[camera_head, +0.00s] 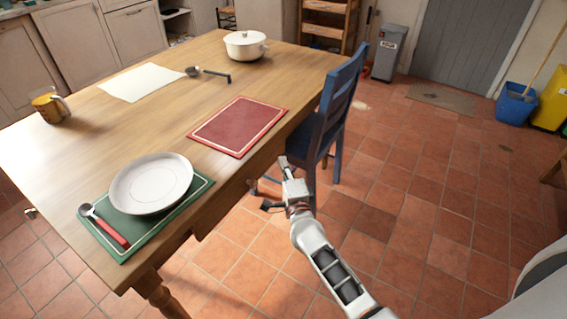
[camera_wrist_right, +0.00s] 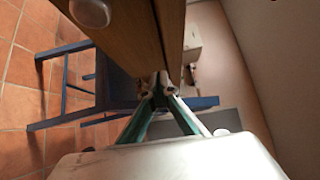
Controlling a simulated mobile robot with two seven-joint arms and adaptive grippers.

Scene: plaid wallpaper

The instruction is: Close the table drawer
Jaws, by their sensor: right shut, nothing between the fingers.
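The wooden table (camera_head: 150,125) fills the left half of the head view. A small round knob (camera_head: 253,186) shows on its right-hand side below the top, and a pale knob (camera_wrist_right: 90,11) shows large on the wooden front (camera_wrist_right: 120,38) in the right wrist view. How far the drawer stands out, if at all, I cannot tell. My right gripper (camera_head: 283,162) is beside this side of the table, near the blue chair. Its fingers (camera_wrist_right: 160,82) are together and empty, close to the wooden edge; contact is unclear. My left gripper is out of view.
A blue chair (camera_head: 342,95) stands just beyond my right gripper. On the table are a white plate (camera_head: 152,184) on a green mat, a red mat (camera_head: 238,125), a ladle, a yellow mug and a white pot (camera_head: 245,45). The tiled floor to the right is mostly clear.

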